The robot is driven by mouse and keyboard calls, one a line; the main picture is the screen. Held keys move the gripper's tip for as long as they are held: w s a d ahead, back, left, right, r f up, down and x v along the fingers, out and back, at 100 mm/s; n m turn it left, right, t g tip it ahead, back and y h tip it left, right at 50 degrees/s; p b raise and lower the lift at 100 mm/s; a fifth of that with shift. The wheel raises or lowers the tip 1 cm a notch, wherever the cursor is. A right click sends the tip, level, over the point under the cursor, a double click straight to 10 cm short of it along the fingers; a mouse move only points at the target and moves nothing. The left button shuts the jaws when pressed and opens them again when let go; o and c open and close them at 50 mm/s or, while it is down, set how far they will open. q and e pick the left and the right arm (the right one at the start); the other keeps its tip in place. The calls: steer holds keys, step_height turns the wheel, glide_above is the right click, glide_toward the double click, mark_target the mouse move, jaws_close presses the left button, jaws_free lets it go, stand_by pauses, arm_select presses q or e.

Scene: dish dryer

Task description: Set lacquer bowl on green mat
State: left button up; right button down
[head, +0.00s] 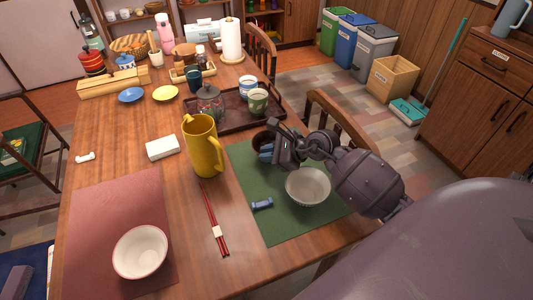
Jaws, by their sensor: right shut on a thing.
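The green mat (285,228) lies on the right side of the table. A dark brown bowl, which looks like the lacquer bowl (259,138), shows at the mat's far edge, partly hidden by my right gripper (267,151). The right gripper is shut on this bowl, its bluish fingers at the near side. I cannot tell whether the bowl touches the mat. My right arm reaches in from the right over the mat. My left gripper is not in view.
A pale bowl (308,187) and a small blue rest (262,204) are on the green mat. A dark tray (229,122) with cups lies behind. A white bowl (140,252) sits on a red mat (112,205).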

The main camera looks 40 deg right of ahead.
steer(key=c, duration=1.2)
jaws_free()
steer(key=shift+r, duration=0.2)
steer(key=shift+s+d+r, duration=0.15)
steer(key=shift+s+d, duration=0.1)
steer(key=p+v, duration=0.2)
steer(key=v, duration=0.9)
steer(key=shift+a, duration=0.1)
steer(key=shift+r, duration=0.1)
